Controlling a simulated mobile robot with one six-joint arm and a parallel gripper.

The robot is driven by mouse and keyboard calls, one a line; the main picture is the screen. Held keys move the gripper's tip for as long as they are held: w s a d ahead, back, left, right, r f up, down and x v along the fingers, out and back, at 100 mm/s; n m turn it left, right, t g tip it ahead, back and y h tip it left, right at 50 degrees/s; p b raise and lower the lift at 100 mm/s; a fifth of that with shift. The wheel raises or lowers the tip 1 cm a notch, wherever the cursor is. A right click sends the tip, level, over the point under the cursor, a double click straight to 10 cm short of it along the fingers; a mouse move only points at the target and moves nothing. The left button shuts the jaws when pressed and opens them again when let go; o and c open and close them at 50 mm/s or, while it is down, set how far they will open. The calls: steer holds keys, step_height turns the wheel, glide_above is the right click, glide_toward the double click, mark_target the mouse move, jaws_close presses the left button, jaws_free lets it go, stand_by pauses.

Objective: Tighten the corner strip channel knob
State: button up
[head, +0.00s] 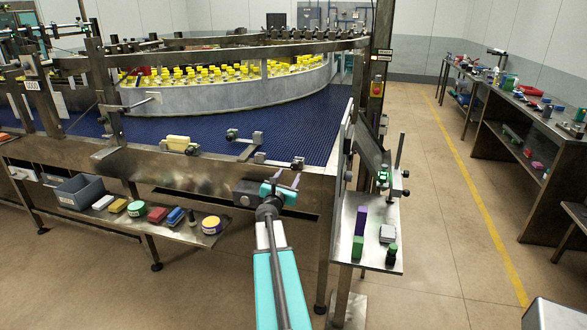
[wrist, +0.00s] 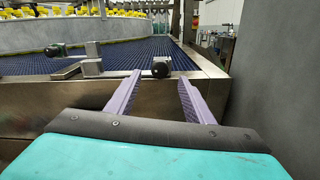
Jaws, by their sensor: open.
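A black round knob (wrist: 160,68) sits on the metal rim near the conveyor corner, next to a small metal block; it also shows in the head view (head: 297,163), just beyond my gripper. No label shows which knob is the corner strip channel knob. My gripper (wrist: 160,82) is open and empty. Its two purple fingers point toward the black knob, which appears between and beyond the fingertips, apart from them. In the head view my gripper (head: 287,178) is at the front of the conveyor's right end. A green-black knob (wrist: 55,49) sits farther left on a bracket.
The blue conveyor belt (head: 215,115) lies behind, with yellow-capped bottles (head: 225,73) in a curved lane. A low shelf at left holds a grey bin (head: 80,190) and several small items. A side shelf (head: 345,225) with blocks and an upright post stands close at right. Floor beyond is open.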

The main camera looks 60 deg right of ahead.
mark_target(294, 167)
steer(key=shift+p+x, duration=0.8)
steer(key=shift+x, duration=2.55)
steer(key=c, duration=0.9)
steer(key=shift+d, duration=0.2)
steer(key=shift+c, duration=0.7)
steer(key=shift+a, duration=0.15)
steer(key=shift+f, duration=0.1)
